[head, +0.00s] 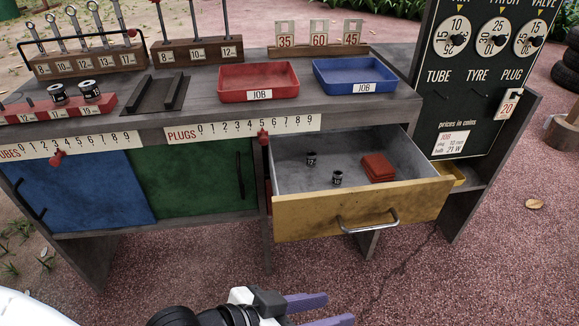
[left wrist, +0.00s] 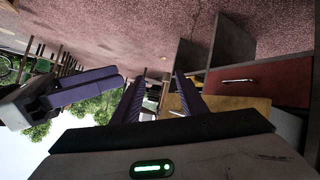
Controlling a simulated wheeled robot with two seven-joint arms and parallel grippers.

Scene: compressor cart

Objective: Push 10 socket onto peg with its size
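Two small dark sockets with pale bands, one farther back (head: 311,159) and one nearer (head: 337,178), stand in the open yellow-fronted drawer (head: 290,218). Their numbers are too small to read. The red peg rail (head: 100,106) is at the left of the bench top. My left gripper (head: 322,309) is open and empty, in front of and below the drawer. In the left wrist view, another purple-fingered gripper (left wrist: 88,86), my right, shows; its opening is unclear.
Wooden tool racks (head: 197,50) stand behind. The drawer's handle (head: 368,222) juts forward. The ground in front is clear.

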